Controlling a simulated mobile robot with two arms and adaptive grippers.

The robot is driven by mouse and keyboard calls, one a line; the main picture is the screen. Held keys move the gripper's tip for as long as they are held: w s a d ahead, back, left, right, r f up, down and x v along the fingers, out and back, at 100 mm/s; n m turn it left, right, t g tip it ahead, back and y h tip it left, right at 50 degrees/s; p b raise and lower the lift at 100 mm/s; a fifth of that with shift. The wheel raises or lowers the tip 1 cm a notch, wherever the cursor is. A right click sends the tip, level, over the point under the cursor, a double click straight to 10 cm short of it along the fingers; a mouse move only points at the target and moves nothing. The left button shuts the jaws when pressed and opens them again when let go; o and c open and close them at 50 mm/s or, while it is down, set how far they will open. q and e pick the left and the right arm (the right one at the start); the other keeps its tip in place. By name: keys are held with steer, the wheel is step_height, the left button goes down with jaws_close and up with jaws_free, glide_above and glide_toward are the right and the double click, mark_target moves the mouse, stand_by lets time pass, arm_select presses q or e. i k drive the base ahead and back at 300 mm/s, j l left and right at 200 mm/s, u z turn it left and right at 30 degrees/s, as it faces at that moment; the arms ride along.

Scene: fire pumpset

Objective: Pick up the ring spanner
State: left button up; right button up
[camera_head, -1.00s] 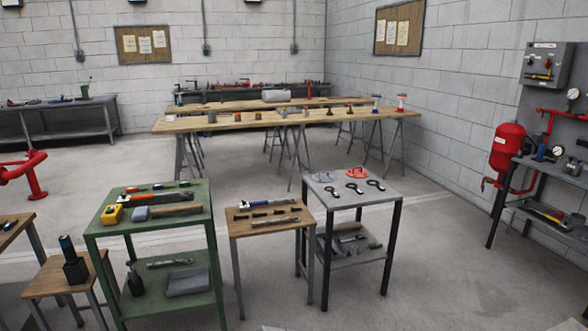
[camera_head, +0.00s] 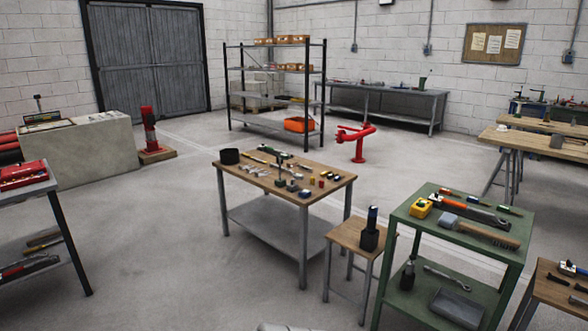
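A silver spanner (camera_head: 446,277) lies on the lower shelf of the green cart (camera_head: 397,254) at the right; it is too small to tell whether its ends are rings. Above it, the cart's top holds a yellow tape measure (camera_head: 421,208), a brush-like tool with a wooden handle (camera_head: 480,232) and several small tools. A wooden table (camera_head: 281,186) in the middle bears several small tools and parts, too small to tell whether a ring spanner is among them. Neither gripper can be made out; only a pale piece shows at the bottom edge.
A small wooden stool (camera_head: 345,238) with a dark bottle-like object (camera_head: 371,230) stands between table and cart. A shelving rack (camera_head: 275,70), a red pipe stand (camera_head: 357,142) and a grey bench (camera_head: 390,94) stand behind. Open floor (camera_head: 160,240) lies left of the table.

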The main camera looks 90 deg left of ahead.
mark_target(271, 164)
steer(key=j+u, duration=0.2)
steer(key=u, duration=0.3)
steer(key=i+j+u, duration=0.1)
steer(key=u, duration=0.4)
steer(key=i+j+u, duration=0.1)
steer(key=j+u, duration=0.2)
steer(key=u, duration=0.2)
steer(key=i+j+u, duration=0.1)
steer(key=u, duration=0.4)
steer(key=i+j+u, duration=0.25)
steer(key=i+u, duration=0.65)
steer(key=i, duration=0.65)
steer(key=u, duration=5.45)
